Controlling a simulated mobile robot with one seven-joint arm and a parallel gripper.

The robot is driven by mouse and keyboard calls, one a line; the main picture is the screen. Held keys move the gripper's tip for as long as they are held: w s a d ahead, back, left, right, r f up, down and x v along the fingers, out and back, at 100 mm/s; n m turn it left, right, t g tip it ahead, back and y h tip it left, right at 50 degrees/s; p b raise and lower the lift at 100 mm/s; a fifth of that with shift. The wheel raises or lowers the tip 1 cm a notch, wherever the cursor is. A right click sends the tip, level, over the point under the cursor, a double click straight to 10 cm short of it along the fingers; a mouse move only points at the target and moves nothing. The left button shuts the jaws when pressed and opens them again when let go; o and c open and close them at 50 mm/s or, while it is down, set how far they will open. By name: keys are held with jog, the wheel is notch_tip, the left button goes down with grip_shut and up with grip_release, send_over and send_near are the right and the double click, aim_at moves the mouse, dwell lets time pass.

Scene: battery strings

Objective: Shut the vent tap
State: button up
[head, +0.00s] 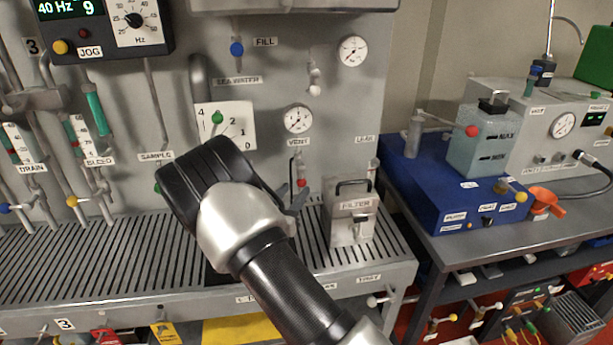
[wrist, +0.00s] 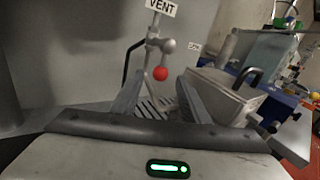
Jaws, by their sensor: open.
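The vent tap (wrist: 153,42) is a grey metal fitting under the VENT label (wrist: 162,8) in the wrist view. Its short handle ends in a red ball (wrist: 160,73), seen below the fitting. In the head view the vent tap (head: 297,163) is on the grey panel below a round gauge, with its red ball just above my fingers. My gripper (wrist: 160,100) is open and empty, one finger to each side of the ball in the picture. No contact shows, and the depth between them is unclear. It also shows in the head view (head: 293,199), its body partly hiding the panel.
A grey FILTER box (head: 350,212) with a dark handle stands close right of the tap. A slotted drain shelf (head: 90,250) runs below. A dark bent pipe (wrist: 128,60) is left of the tap. A blue unit (head: 430,185) stands on the right bench.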

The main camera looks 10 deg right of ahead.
jog(key=x, duration=0.9)
jog(key=shift+w+d, duration=0.25)
jog(key=shift+c, duration=0.5)
jog(key=c, duration=1)
jog(key=shift+o, duration=0.2)
jog(key=shift+a, duration=0.1)
jog(key=a+r+m+g+y+b, duration=0.3)
jog(key=a+m+y+b, duration=0.4)
jog(key=m+y+b, duration=0.3)
jog(key=shift+m+g+b, duration=0.4)
jog(key=shift+m+b, duration=0.2)
jog(key=shift+b, duration=0.35)
